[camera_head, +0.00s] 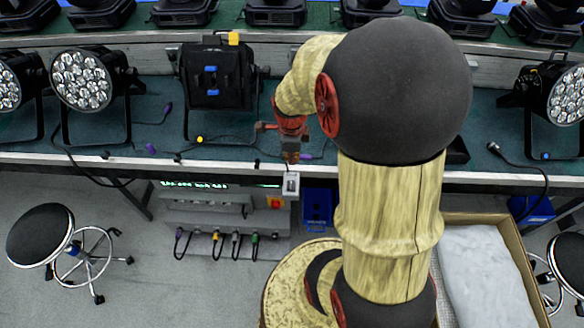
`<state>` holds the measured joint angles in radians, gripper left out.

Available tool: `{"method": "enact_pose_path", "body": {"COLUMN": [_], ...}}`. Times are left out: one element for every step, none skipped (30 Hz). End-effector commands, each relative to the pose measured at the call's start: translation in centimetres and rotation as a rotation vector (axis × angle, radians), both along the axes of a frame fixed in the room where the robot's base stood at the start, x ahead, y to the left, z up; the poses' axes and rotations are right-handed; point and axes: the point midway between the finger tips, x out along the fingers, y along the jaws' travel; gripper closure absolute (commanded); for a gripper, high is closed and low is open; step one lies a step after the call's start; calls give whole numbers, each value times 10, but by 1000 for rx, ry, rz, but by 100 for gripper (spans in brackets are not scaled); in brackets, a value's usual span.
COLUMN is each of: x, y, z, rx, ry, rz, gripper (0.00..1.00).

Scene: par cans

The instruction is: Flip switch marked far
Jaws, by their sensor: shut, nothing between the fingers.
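A small white switch box (291,184) with a dark spot on its face is at the front edge of the bench. Any marking such as "far" is too small to read, and its lever position cannot be told. My gripper (290,158) is shut and empty, pointing down just above the white box in the picture. Whether it touches the box cannot be told. A red and yellow switch (275,202) sits a little lower left, on the equipment under the bench.
The bench (150,167) carries par cans (82,80) and a black fixture (216,75) with loose cables. Below are a rack with a green display (195,184), plugs and a blue bin (317,208). A stool (40,233) stands left; an open carton (485,219) is right.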

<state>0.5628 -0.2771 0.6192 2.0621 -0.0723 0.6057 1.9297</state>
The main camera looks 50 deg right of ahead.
Motion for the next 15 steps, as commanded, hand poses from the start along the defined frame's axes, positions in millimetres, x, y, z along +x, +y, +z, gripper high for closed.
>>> {"method": "enact_pose_path", "body": {"x": [0,0,1,1,2,3,3,3,4,5,5,6,6,7,8], "y": [0,-1,-1,-2,-3,-3,-4,-5,-6,-6,-7,-8,-8,-9,-10], "z": [-8,-13,-19,-25,-31,-39,-45,-51,-59,-65,-71,-79,-85,-90,-97], "rx": [1,1,1,2,2,2,2,2,2,2,2,2,2,2,2], "ry": [2,2,2,3,3,3,3,3,3,3,3,3,3,4,3], "rz": [0,0,0,0,0,0,0,0,0,0,0,1,1,1,1], "gripper": [100,100,100,100,100,100,100,100,100,100,100,100,100,100,100]}}
